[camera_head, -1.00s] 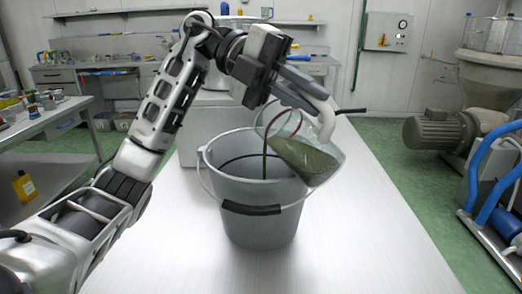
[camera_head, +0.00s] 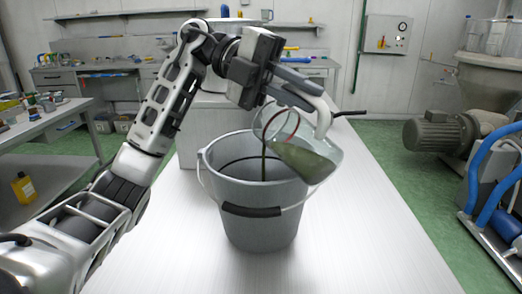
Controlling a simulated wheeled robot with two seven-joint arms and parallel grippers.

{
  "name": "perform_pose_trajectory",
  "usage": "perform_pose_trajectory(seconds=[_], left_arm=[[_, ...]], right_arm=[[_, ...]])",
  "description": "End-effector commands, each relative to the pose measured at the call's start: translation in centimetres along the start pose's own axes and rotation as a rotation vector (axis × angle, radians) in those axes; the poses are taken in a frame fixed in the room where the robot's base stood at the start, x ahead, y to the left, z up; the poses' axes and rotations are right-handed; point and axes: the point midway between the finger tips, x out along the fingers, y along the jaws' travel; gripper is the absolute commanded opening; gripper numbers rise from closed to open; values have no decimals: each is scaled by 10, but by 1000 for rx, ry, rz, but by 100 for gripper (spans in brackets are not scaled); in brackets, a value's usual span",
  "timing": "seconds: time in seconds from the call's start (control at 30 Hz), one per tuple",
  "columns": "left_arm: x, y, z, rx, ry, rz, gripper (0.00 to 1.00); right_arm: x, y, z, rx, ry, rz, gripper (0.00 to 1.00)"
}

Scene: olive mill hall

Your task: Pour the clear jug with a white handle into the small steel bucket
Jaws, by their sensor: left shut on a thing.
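The clear jug (camera_head: 306,157) is tilted over the right side of the small steel bucket (camera_head: 255,215), with its white handle (camera_head: 323,118) up and to the right. Dark green liquid lies in the jug, and a thin green stream falls from its lip into the bucket. My left gripper (camera_head: 305,88) is shut on the jug's white handle, above and to the right of the bucket. The bucket stands upright on the pale table with its bail and dark grip hanging at the front. The liquid inside the bucket is hidden. My right gripper is not in view.
The bucket stands on a long pale table (camera_head: 365,240) that is bare at the front and right. A grey block (camera_head: 212,128) stands behind the bucket. A motor (camera_head: 438,133) and blue-framed machine (camera_head: 490,190) stand on the right, beyond the table's edge.

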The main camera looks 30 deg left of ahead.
Motion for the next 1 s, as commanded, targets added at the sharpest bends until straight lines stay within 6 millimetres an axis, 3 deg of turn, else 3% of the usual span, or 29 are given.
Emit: perform_pose_trajectory(seconds=[1.0], left_arm=[[-17,-2,7,-35,16,-82,0]], right_arm=[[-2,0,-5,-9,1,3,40]])
